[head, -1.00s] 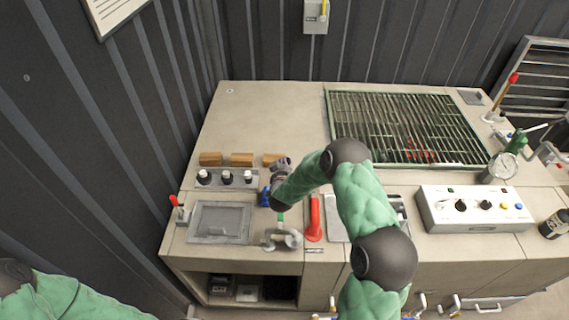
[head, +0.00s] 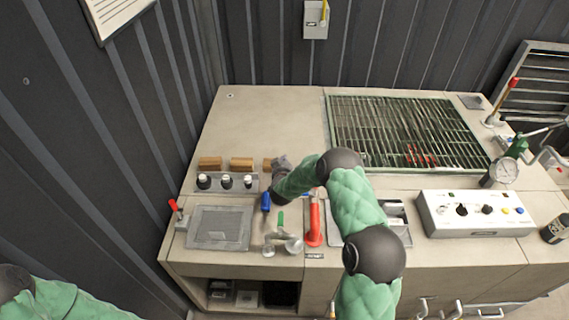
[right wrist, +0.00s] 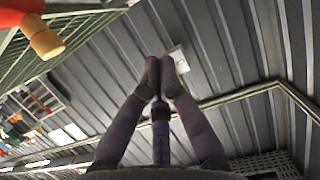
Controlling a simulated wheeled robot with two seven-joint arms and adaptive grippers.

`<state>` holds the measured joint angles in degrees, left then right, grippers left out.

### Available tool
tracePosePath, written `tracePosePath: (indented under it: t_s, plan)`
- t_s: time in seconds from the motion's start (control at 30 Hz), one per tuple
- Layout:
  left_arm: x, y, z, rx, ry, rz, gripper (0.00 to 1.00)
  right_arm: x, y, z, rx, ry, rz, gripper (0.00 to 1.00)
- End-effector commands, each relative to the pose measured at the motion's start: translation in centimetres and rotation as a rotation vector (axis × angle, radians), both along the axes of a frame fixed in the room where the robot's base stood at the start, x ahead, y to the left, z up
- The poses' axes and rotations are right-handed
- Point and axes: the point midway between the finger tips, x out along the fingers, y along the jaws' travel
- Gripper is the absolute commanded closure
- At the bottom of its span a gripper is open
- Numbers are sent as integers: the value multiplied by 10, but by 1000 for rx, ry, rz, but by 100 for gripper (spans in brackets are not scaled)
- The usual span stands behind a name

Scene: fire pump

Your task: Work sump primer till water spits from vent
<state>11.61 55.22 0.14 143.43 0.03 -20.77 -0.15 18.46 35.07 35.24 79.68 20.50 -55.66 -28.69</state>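I cannot tell for certain which fitting is the sump primer or which is the vent. A red upright handle (head: 314,222) stands at the bench's front, beside a small grey metal fitting (head: 291,244). A wooden-shafted lever with a red knob (head: 507,92) stands at the far right. My left gripper is out of view; only part of that arm shows at lower left.
A blue-handled tool (head: 265,202) lies near a black-knobbed strip (head: 226,183). A green grating (head: 400,130) spans the back. A white control box (head: 475,214) and a round gauge (head: 502,172) stand right. The bench's back-left top is clear.

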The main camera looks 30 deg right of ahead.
Motion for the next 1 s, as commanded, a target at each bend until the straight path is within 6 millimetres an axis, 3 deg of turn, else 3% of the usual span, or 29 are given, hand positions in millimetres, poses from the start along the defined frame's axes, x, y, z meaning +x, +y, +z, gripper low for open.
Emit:
tracePosePath:
  t_s: [0.23,0.5,1.0]
  plan:
    - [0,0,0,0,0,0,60,33,-20,-13,-1,1,0,100]
    - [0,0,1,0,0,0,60,29,-19,-45,0,1,1,100]
    - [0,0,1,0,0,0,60,28,-19,-52,-1,0,1,100]
